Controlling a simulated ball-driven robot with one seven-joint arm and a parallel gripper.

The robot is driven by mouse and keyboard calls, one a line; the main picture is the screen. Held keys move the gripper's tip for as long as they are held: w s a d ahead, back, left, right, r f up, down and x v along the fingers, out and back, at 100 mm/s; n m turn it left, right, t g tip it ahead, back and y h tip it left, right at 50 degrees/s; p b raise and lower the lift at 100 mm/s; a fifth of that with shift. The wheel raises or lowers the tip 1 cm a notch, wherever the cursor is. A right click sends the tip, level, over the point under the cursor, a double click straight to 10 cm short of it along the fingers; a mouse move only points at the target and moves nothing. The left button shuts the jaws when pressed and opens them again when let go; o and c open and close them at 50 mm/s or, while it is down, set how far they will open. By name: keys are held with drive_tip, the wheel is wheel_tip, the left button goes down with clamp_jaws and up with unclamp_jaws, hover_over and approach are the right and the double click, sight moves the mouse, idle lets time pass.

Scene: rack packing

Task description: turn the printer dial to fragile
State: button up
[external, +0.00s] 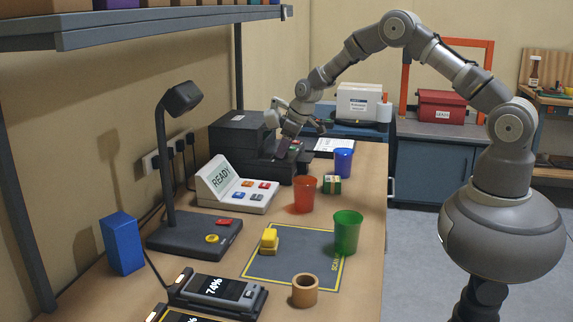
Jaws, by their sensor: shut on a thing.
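The black label printer (238,133) stands at the far end of the bench against the wall. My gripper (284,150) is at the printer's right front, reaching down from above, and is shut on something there. The printer dial itself is hidden or too small to make out behind my gripper, and its setting cannot be read.
A console reading READY (237,187) stands in front of the printer. Red (304,194), blue (343,162) and green (347,232) cups, a small patterned cube (331,185) and a black lamp (192,232) stand nearby. A shelf (150,27) overhangs the left.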

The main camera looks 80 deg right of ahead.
drive_tip(key=shift+s+m, duration=0.1)
drive_tip(key=shift+m, duration=0.2)
drive_tip(key=m+h, duration=0.1)
drive_tip(key=m, duration=0.1)
drive_tip(key=m+p, duration=0.1)
drive_tip(key=m, duration=0.1)
drive_tip(key=shift+a+g+h, duration=0.2)
drive_tip(key=shift+g+h, duration=0.1)
drive_tip(key=shift+h, duration=0.1)
drive_tip(key=m+g+h+p, duration=0.1)
drive_tip(key=m, duration=0.3)
drive_tip(key=shift+a+f+m, duration=0.1)
drive_tip(key=shift+m, duration=0.3)
drive_tip(key=m+g+h, duration=0.1)
drive_tip(key=m, duration=0.3)
drive_tip(key=shift+w, duration=0.2)
drive_tip(key=shift+w+m+g+h+b, duration=0.2)
drive_tip(key=shift+m+g, duration=0.3)
drive_tip(key=shift+m, duration=0.55)
drive_tip(key=shift+s+m+g+h+b, duration=0.1)
drive_tip(key=shift+m+g+b, duration=0.3)
drive_tip(key=shift+m, duration=0.65)
drive_tip(key=o, duration=1)
drive_tip(key=shift+a, duration=0.1)
